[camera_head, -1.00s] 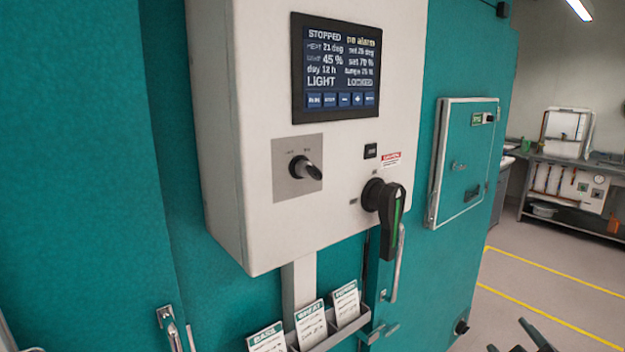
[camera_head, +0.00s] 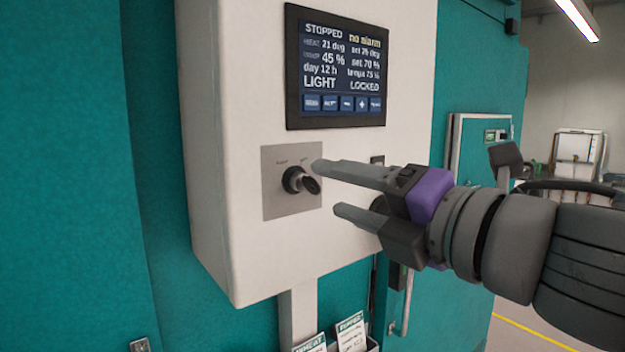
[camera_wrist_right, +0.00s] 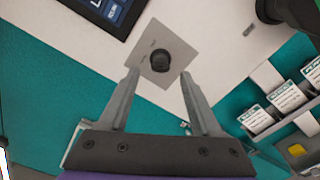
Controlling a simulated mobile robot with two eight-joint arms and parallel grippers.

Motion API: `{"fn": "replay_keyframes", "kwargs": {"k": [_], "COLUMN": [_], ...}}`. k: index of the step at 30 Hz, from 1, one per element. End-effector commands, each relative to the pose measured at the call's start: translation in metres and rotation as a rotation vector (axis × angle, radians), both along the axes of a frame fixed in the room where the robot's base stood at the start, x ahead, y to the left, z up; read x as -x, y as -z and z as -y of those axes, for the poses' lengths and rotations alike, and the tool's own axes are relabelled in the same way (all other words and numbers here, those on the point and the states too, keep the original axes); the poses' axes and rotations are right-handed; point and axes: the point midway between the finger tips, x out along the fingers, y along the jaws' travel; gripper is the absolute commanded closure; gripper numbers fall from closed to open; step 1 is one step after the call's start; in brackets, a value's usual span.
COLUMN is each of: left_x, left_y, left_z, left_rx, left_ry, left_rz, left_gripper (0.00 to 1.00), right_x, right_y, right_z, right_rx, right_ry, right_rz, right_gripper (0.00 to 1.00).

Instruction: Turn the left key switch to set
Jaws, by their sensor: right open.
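The key switch is a black knob (camera_head: 300,181) on a square grey plate (camera_head: 272,207), set in the white control box. Its short grip points to the lower right in the head view. In the right wrist view the knob (camera_wrist_right: 160,58) lies ahead of and between the fingertips. My right gripper (camera_head: 325,188) is open, its fingers just right of the knob, and I see no contact. The display (camera_head: 338,70) above reads STOPPED, no alarm, LIGHT and LOCKED. My left gripper is not in view.
The white box (camera_head: 225,130) hangs on the teal chamber wall (camera_head: 70,180). A black rotary handle right of the key switch is mostly hidden behind my right gripper. Below are label cards (camera_head: 350,332) in a holder. A teal panel door (camera_head: 480,130) stands at the right.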

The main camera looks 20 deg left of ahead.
Motion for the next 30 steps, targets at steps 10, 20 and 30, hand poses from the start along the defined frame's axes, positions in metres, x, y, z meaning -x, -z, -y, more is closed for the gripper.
{"fn": "replay_keyframes", "kwargs": {"k": [10, 20, 30], "left_x": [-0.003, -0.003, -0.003], "left_y": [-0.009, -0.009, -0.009], "left_z": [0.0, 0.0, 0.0], "left_rx": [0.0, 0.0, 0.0], "left_ry": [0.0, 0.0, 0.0], "left_rz": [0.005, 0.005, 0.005], "left_gripper": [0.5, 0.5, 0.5], "right_x": [-0.031, -0.035, -0.034], "right_y": [-0.001, 0.0, 0.0], "right_z": [-0.04, -0.044, -0.043], "right_rx": [-0.001, -0.001, -0.001], "right_ry": [-0.001, 0.002, 0.002], "right_rz": [0.0, -0.001, -0.001], "right_gripper": [0.35, 0.35, 0.89]}}
